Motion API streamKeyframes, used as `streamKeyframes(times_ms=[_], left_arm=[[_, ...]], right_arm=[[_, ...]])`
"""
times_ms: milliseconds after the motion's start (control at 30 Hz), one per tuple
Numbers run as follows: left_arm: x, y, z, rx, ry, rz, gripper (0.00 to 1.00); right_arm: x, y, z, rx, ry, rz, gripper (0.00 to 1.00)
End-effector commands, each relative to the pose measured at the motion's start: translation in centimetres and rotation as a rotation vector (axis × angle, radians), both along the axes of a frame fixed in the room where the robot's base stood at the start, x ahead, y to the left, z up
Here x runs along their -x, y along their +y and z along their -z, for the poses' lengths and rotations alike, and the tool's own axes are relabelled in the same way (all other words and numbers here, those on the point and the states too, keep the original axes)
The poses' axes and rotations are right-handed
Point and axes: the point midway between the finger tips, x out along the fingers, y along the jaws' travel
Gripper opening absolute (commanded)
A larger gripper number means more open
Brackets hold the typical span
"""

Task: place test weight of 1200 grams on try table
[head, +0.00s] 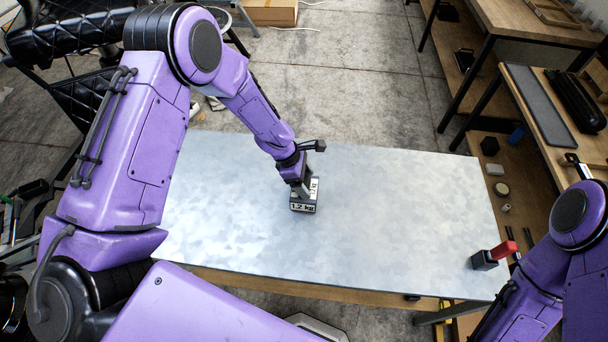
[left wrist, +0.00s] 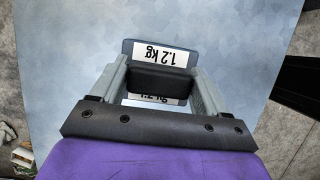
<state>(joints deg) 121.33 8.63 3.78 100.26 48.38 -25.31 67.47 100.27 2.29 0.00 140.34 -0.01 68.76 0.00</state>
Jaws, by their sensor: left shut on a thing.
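The test weight (head: 303,206) is a dark block with white labels reading 1.2 kg. It is at the middle of the metal-topped table (head: 400,220), and I cannot tell whether it touches the top. My left gripper (head: 302,190) comes down on it from above and is shut on its handle. In the left wrist view the weight (left wrist: 160,55) sits between the two grey fingers of my left gripper (left wrist: 162,82), its handle across the gap.
A dark block with a red handle (head: 503,249) is at the table's right end. Wooden benches (head: 530,35) stand at the right and back right. A cardboard box (head: 270,12) is on the floor at the back. Most of the metal top is clear.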

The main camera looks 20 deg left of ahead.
Motion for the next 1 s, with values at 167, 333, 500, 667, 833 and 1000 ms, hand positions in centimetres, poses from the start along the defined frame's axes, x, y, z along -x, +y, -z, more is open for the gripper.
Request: streamKeyframes(times_ms=[167,333,500,667,833,1000], left_arm=[[-0.1,0.0,-0.1,0.000,-0.002,0.000,0.00],[0.0,0.0,0.2,-0.001,0.002,-0.001,0.97],[0.1,0.0,0.2,-0.001,0.001,0.000,1.00],[0.0,0.2,-0.5,-0.001,-0.001,0.001,1.00],[0.3,1.6,-4.1,-0.002,-0.006,0.001,1.00],[0.8,3.2,-8.1,-0.001,-0.003,0.001,1.00]], right_arm=[[0.0,0.0,0.0,-0.001,0.001,0.000,0.43],[0.0,0.0,0.1,0.000,0.000,0.000,0.43],[0.0,0.0,0.1,0.000,0.000,0.000,0.43],[0.0,0.0,0.0,-0.001,0.001,0.000,0.43],[0.0,0.0,0.2,0.000,0.000,0.000,0.43],[0.0,0.0,0.3,0.000,0.000,0.000,0.43]])
